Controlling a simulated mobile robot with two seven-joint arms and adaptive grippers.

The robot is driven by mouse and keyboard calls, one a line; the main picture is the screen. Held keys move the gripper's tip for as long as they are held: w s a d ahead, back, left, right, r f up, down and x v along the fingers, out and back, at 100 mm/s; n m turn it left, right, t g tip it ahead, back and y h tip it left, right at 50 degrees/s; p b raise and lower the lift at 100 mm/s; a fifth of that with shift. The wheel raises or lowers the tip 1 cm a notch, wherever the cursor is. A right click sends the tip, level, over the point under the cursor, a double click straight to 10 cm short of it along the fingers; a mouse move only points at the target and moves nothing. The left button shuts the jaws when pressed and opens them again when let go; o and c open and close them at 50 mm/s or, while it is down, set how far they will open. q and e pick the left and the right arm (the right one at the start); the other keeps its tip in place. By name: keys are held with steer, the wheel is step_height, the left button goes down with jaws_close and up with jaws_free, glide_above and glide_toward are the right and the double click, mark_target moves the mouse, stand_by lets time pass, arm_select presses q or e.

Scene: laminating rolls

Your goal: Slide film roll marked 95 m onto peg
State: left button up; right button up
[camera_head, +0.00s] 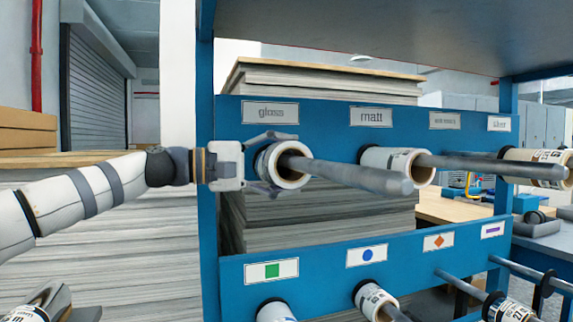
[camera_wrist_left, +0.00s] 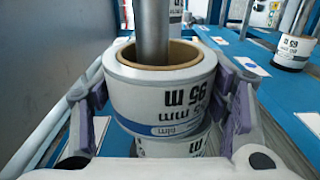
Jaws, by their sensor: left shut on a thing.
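The film roll marked 95 m (camera_wrist_left: 160,98) is white with a brown core and a blue band on its label. My left gripper (camera_head: 270,162) is shut on its sides, with purple-padded fingers in the left wrist view. The roll (camera_head: 262,165) also shows in the head view, below the "gloss" sign (camera_head: 270,112). The grey peg (camera_head: 350,175) runs through the roll's core and sticks out well past its near end. In the left wrist view, another printed white roll surface (camera_wrist_left: 180,146) shows directly beyond the held roll. My right gripper is not in view.
A roll (camera_head: 385,160) sits on the peg under the "matt" sign, and another (camera_head: 540,165) is at far right. The blue rack (camera_head: 330,260) has a lower row of pegs with rolls. A blue post (camera_head: 207,230) stands close to my left wrist.

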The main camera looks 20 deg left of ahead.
arm_select(q)
steer(key=o, duration=1.4)
steer(key=shift+o, duration=0.2)
